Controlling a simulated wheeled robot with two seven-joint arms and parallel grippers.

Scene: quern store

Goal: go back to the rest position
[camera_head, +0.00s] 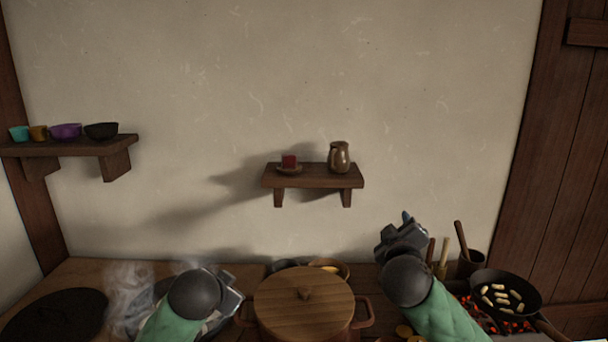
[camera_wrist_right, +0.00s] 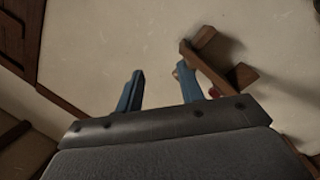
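My right gripper (camera_head: 405,222) is raised in front of the wall, above the counter and right of the lidded pot. In the right wrist view its two blue fingers (camera_wrist_right: 158,92) stand apart with nothing between them. My left gripper (camera_head: 232,290) is low over the counter at the left of the pot. Its fingers are mostly hidden behind my own wrist, so I cannot tell whether it is open.
A pot with a wooden lid (camera_head: 304,300) stands between my arms. A pan of food pieces (camera_head: 505,292) sits over embers at right, near a utensil holder (camera_head: 471,264). Steam rises at left.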

